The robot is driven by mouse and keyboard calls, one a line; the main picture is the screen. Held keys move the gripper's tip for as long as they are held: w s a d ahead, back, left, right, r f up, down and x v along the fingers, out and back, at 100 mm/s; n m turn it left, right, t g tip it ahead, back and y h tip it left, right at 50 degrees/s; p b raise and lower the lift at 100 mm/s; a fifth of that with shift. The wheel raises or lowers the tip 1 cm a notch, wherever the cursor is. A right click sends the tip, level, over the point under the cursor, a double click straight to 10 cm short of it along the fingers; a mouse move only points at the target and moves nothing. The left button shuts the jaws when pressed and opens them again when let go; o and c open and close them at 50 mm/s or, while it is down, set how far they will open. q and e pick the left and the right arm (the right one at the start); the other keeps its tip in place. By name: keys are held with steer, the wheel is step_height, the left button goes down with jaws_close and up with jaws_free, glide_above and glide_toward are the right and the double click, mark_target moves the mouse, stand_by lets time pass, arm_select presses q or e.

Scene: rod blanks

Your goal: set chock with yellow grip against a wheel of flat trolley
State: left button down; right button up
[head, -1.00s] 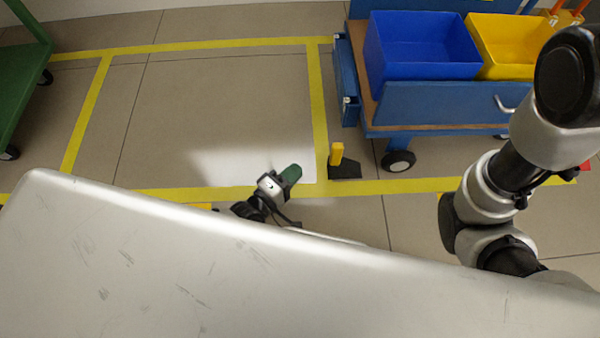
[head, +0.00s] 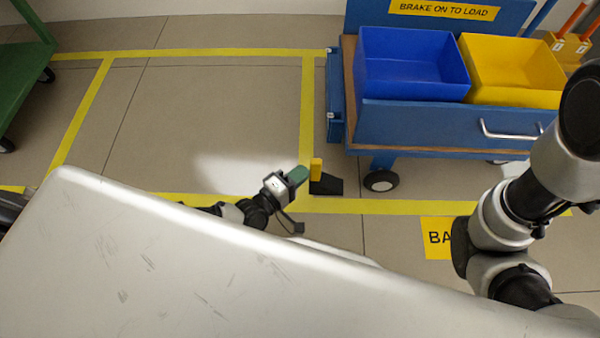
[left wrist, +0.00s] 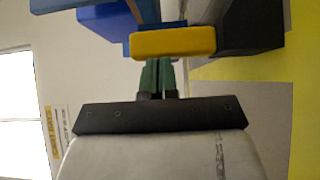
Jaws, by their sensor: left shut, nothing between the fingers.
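The chock is a dark wedge (head: 329,186) with an upright yellow grip (head: 316,169). It stands on the floor by the yellow line, to the left of a wheel (head: 381,181) of the blue trolley (head: 420,125), with a floor gap between them. My left gripper (head: 299,175), with green fingers, is shut and empty just left of the grip. In the left wrist view the shut fingers (left wrist: 156,76) point at the yellow grip (left wrist: 173,43), and the dark wedge (left wrist: 250,25) lies behind it to the right. I cannot tell whether they touch. My right gripper is out of view.
The blue trolley carries a blue bin (head: 410,65) and a yellow bin (head: 512,70). A green trolley (head: 22,70) stands at far left. My silver body covers the lower foreground. The yellow-lined floor area (head: 200,110) is clear.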

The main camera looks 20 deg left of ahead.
arm_select(q)
glide_above(326, 188)
stand_by(0.6)
